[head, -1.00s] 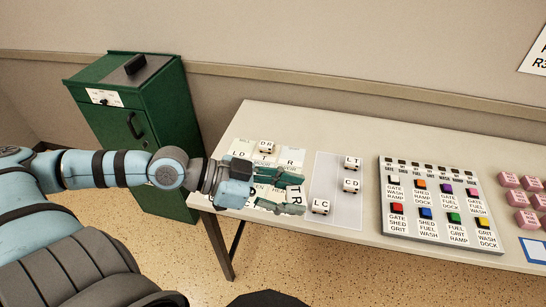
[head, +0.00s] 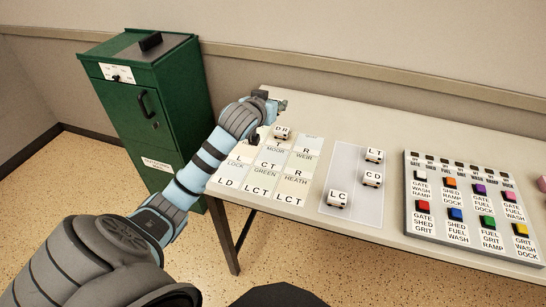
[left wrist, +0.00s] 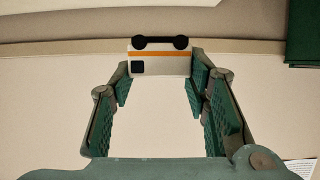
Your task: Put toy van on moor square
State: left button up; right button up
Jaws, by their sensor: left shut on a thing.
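My left gripper (head: 279,104) is above the table's back left edge in the head view. In the left wrist view its fingertips (left wrist: 160,75) are shut on a white toy van (left wrist: 170,64) with an orange stripe, black wheels and a dark window. Any letters on it are hidden from me; the head view barely shows it. A small van marked DR (head: 281,132) stands at that square's back edge. The gripper is behind and left of it. My right gripper is not in view.
A grey mat (head: 345,212) holds vans marked LT (head: 374,155), CD (head: 373,179) and LC (head: 338,199). A panel of coloured buttons (head: 470,212) lies at the right. A green cabinet (head: 160,110) stands left of the table. The table's back strip is clear.

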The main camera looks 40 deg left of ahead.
pick_arm(q)
jog(key=b, duration=0.3)
send_over(272, 159)
notch_tip(272, 159, down, 10)
notch_tip(272, 159, down, 8)
jog(key=shift+s+r+b, duration=0.1)
jog(key=shift+r+b, duration=0.15)
jog(key=shift+b, duration=0.5)
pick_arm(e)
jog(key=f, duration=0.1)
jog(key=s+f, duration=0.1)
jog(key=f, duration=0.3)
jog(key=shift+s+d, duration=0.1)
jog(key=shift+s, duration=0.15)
pick_arm(q)
jog(key=shift+f, duration=0.15)
jog(key=o, duration=1.1)
jog(key=shift+s+r, duration=0.25)
jog(key=shift+r, duration=0.1)
jog(key=p+v, duration=0.3)
jog(key=v, duration=0.8)
jog(key=shift+s+d, duration=0.15)
jog(key=shift+s, duration=0.15)
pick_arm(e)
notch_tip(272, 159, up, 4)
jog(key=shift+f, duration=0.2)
